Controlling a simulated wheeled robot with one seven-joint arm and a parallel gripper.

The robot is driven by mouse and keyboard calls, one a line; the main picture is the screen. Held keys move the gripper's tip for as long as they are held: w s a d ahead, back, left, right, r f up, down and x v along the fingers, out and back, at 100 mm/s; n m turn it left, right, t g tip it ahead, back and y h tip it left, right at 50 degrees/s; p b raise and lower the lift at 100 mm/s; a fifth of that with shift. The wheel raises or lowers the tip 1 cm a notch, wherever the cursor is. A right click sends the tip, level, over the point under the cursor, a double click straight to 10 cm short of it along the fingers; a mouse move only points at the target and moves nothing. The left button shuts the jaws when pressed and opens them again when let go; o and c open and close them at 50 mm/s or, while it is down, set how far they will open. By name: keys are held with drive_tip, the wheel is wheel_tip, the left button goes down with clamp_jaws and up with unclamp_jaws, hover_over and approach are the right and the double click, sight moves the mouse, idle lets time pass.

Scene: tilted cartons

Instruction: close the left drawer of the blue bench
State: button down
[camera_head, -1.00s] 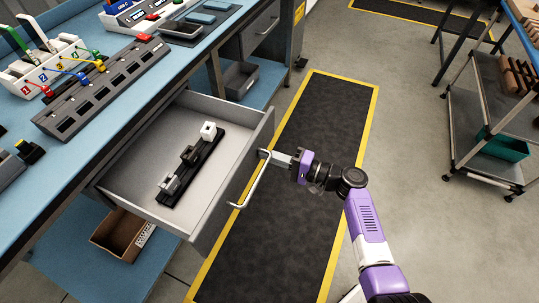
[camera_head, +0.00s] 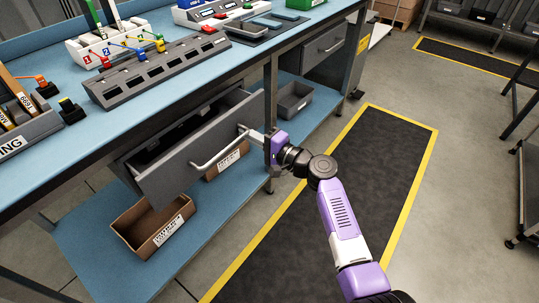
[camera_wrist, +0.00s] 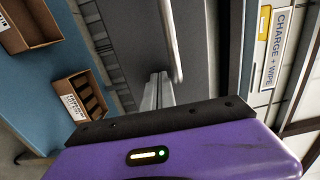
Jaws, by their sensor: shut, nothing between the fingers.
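The left drawer (camera_head: 200,150) of the blue bench (camera_head: 150,103) is part-way out, its grey front standing a short way off the bench edge. Its silver bar handle (camera_head: 220,150) runs across the front. My gripper (camera_head: 252,135) is shut and empty, its fingertips at the right end of the handle, against or very near the drawer front. In the wrist view my fingers (camera_wrist: 158,92) point at the grey drawer front (camera_wrist: 200,50) beside the handle (camera_wrist: 172,40). Exact contact cannot be told. Most of the drawer's inside is hidden by its front.
Cardboard bins (camera_head: 150,228) and a grey bin (camera_head: 292,100) sit on the lower shelf (camera_head: 85,235). A right drawer (camera_head: 325,45) is shut. A bench leg (camera_head: 270,95) stands close to my gripper. The dark floor mat (camera_head: 330,190) is clear.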

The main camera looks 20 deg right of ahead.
drive_tip(key=b+x, duration=0.3)
drive_tip(key=x, duration=0.3)
drive_tip(key=shift+w+a+f, duration=0.1)
drive_tip(key=shift+w, duration=0.2)
drive_tip(key=shift+w+a+r+b, duration=0.2)
drive_tip(key=shift+w+r+b, duration=0.05)
drive_tip(key=shift+b, duration=0.1)
